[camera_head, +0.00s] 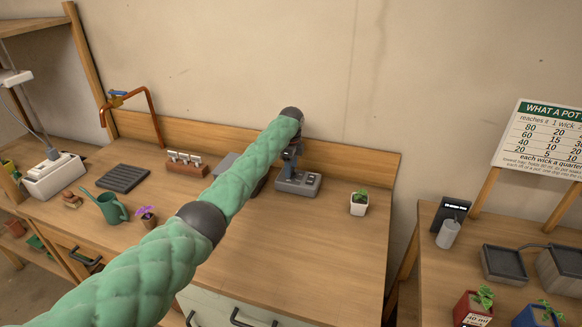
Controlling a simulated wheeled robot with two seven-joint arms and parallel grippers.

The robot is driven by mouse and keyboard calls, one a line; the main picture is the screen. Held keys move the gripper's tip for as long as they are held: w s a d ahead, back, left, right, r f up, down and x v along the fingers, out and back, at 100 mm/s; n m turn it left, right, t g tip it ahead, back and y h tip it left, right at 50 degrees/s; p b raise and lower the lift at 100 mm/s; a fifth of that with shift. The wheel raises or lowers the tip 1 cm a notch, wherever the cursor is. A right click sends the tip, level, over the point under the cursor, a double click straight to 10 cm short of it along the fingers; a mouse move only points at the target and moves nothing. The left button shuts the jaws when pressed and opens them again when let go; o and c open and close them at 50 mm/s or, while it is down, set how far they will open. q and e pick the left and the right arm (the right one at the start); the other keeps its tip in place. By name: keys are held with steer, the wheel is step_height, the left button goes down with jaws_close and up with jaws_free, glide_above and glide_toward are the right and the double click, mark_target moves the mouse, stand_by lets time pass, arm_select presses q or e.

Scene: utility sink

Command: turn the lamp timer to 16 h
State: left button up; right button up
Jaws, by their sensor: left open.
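My left arm crosses the picture from the lower left, and its gripper (288,169) points down at the back of the wooden worktop. The gripper is small and dark here; it is open and seems empty. It is just above or beside a grey box (299,184) with small round parts on top; I cannot tell if they touch. A white box (54,176) with a plug and cord stands at the far left of the worktop. No dial marks or hour figures can be read, so I cannot tell which box is the lamp timer. My right gripper is not in view.
On the worktop (330,255) are a green watering can (112,208), a purple-flowered pot (147,216), a dark ribbed tray (123,178), a wooden rack (186,164) and a white plant pot (359,203). My arm hides part of a grey item. The front right of the worktop is clear.

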arm_select(q)
steer(key=shift+r, duration=0.45)
steer(key=shift+r+b, duration=1.2)
steer(key=shift+r, duration=2.15)
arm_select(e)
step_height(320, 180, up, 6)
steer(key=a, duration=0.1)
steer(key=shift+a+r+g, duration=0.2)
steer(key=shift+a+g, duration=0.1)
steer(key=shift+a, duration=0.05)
